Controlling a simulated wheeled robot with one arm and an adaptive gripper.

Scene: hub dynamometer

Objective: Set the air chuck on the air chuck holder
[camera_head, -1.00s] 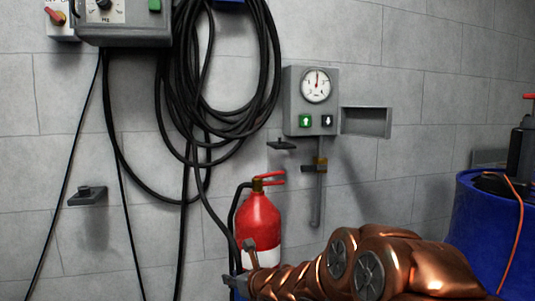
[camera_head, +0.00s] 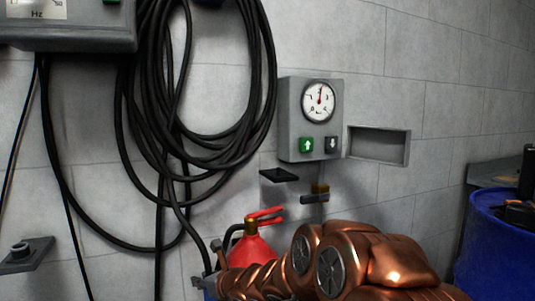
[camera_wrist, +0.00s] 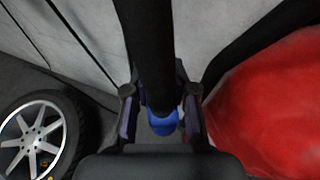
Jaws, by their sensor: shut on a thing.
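My gripper (camera_wrist: 158,105) is shut on a dark rod-like thing with a blue part (camera_wrist: 163,125), seen between the two fingers in the wrist view; I take it to be the air chuck with its black hose. In the head view my gripper (camera_head: 208,283) is low, left of the fire extinguisher, where a black hose comes down to it. The grip itself is mostly hidden there. Which wall fitting is the air chuck holder is not certain: a small black shelf (camera_head: 279,175) is under the gauge box (camera_head: 311,120), and an open recessed tray (camera_head: 379,145) is to its right.
A red fire extinguisher (camera_head: 251,248) stands close to my gripper and fills the right of the wrist view (camera_wrist: 270,105). Coiled black hose (camera_head: 205,155) hangs on the wall. A grey bracket (camera_head: 25,254) is at left, a blue drum (camera_head: 497,235) at right. A wheel (camera_wrist: 35,140) shows in the wrist view.

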